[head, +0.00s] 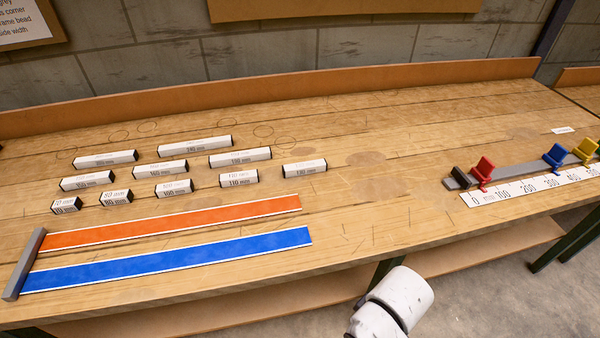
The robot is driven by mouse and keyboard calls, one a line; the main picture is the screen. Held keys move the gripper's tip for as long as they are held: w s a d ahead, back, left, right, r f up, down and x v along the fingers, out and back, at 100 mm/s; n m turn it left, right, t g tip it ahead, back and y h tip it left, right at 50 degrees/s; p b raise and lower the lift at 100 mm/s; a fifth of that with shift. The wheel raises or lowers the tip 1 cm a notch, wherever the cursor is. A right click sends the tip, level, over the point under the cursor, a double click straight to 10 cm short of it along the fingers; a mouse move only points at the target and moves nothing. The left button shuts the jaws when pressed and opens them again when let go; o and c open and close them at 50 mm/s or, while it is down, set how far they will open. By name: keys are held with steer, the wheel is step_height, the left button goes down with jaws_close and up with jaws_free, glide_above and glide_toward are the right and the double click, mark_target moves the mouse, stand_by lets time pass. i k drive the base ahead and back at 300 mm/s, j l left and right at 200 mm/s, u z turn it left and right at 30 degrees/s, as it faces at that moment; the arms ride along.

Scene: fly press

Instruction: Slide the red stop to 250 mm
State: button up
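The red stop (484,170) stands on a grey rail (518,170) at the right of the bench. Its foot reaches the white millimetre scale (515,190) between the 0 and 100 marks, nearer 0. The blue stop (556,156) is farther right on the rail, a little past the 300 mark. The yellow stop (585,150) is to its right. A dark block sits at the rail's left end. My gripper is out of view; only white links of my arm show at the bottom, in front of the bench.
Several white labelled blocks (161,171) stand at the left of the bench. Orange (170,224) and blue (170,260) strips lie before them, against a grey bar (24,264). The bench between strips and rail is clear. A low wooden board (270,91) edges the back.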

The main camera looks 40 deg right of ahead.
mark_target(482, 171)
steer(key=z, duration=1.65)
